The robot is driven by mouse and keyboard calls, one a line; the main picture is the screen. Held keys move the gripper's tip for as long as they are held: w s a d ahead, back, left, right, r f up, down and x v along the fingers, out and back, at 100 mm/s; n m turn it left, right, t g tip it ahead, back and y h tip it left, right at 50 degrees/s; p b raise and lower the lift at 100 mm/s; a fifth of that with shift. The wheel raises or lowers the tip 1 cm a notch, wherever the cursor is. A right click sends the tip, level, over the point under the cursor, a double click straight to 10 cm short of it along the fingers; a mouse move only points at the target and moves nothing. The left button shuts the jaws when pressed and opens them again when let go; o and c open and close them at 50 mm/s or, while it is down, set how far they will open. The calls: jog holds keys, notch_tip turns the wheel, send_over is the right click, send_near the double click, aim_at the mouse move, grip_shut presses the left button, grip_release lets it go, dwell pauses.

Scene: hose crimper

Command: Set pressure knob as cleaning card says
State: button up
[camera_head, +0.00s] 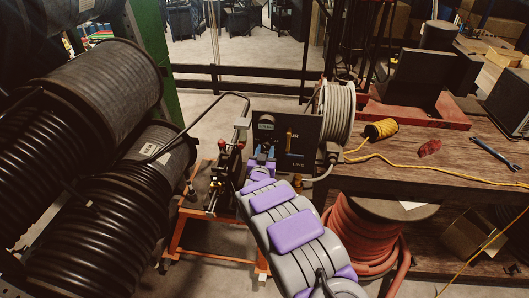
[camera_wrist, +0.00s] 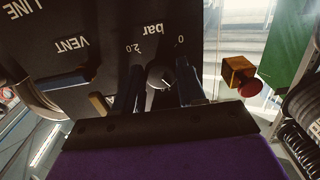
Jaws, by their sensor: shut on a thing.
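The pressure knob (camera_wrist: 160,76) is a small round grey knob on the dark control panel (camera_head: 300,128). In the wrist view it sits between the two blue fingers of my gripper (camera_wrist: 159,84), which is shut on it. The panel is upside down in that view, with "bar", "2.0" and "0" printed around the knob. The knob's pointer is not clear. In the head view my gripper (camera_head: 262,160) is at the panel's lower left and hides the knob. I cannot make out a readable cleaning card.
A brass block with a red button (camera_wrist: 249,88) is beside my gripper. "VENT" and "LINE" are printed on the panel. Black hose reels (camera_head: 110,90) crowd the left. A wooden bench (camera_head: 430,150) with yellow cord (camera_head: 381,130) and a wrench (camera_head: 495,153) is on the right.

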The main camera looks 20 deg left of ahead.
jog(key=m, duration=0.3)
jog(key=shift+a+m+b, duration=0.15)
jog(key=shift+m+b, duration=0.2)
jog(key=shift+m, duration=0.05)
jog(key=m+b, duration=0.1)
jog(key=m, duration=0.2)
jog(key=shift+m, duration=0.3)
jog(key=m+b, duration=0.4)
jog(key=m, duration=0.1)
jog(key=shift+m+b, duration=0.35)
jog(key=shift+m, duration=0.35)
jog(key=o, duration=1)
jog(key=shift+o, duration=0.2)
